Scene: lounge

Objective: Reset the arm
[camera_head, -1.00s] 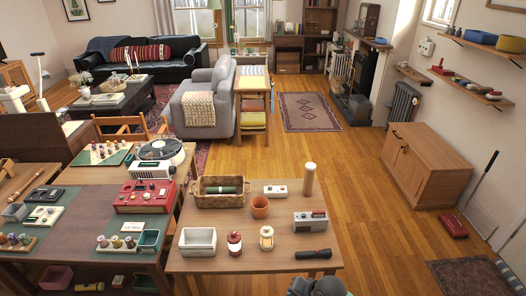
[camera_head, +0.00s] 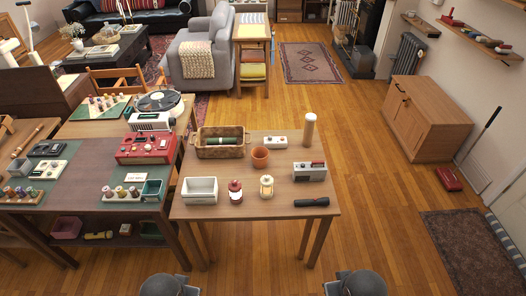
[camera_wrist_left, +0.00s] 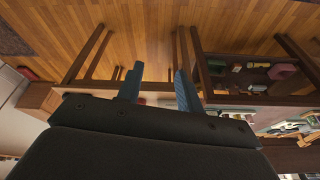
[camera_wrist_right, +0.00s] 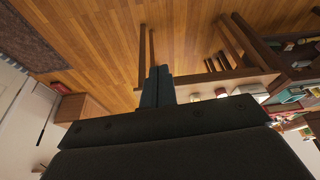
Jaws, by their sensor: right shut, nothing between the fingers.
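My left gripper (camera_wrist_left: 160,88) shows in the left wrist view with its two blue-grey fingers apart and nothing between them. My right gripper (camera_wrist_right: 157,88) shows in the right wrist view with its fingers together and empty. Both hang over the wooden floor in front of the tables, touching nothing that I can see. In the head view, dark rounded parts of my left arm (camera_head: 168,285) and right arm (camera_head: 355,283) show at the bottom edge; the fingers are out of that view.
A wooden table (camera_head: 260,206) bears a basket (camera_head: 220,150), white bin (camera_head: 199,190), terracotta pot (camera_head: 260,157), lanterns, radio (camera_head: 309,172) and flashlight (camera_head: 311,202). A longer table with a red device (camera_head: 146,147) adjoins on the left. A cabinet (camera_head: 427,118) stands right; floor between is clear.

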